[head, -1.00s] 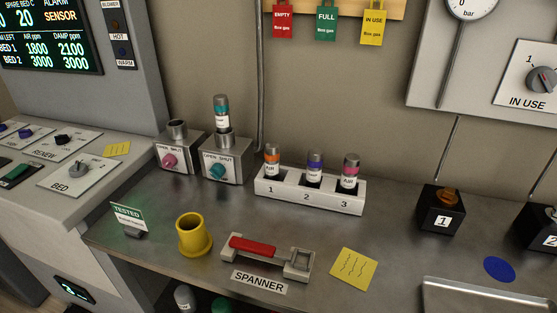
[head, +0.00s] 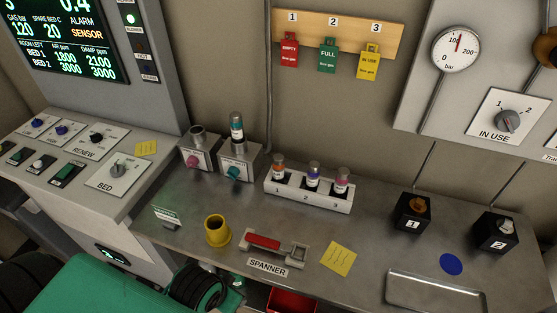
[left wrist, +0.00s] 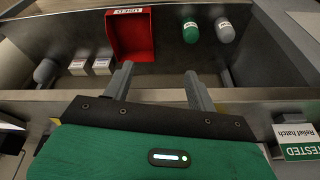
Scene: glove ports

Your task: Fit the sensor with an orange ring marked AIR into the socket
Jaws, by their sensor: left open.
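The sensor with the orange ring (head: 278,168) stands upright in slot 1 of the white rack (head: 308,199); its small label is too small to read. Sensors with a purple ring (head: 313,174) and a pink ring (head: 342,180) stand in slots 2 and 3. The left grey socket block (head: 198,152) with a pink knob has an empty top. The right block (head: 239,166) holds a teal-ringed sensor (head: 236,127). My left gripper (left wrist: 156,78) is open and empty in the left wrist view, above a lower shelf, away from the rack. My right gripper is out of view.
Black blocks (head: 413,212) stand at right. A red bin (left wrist: 130,35) is on the lower shelf.

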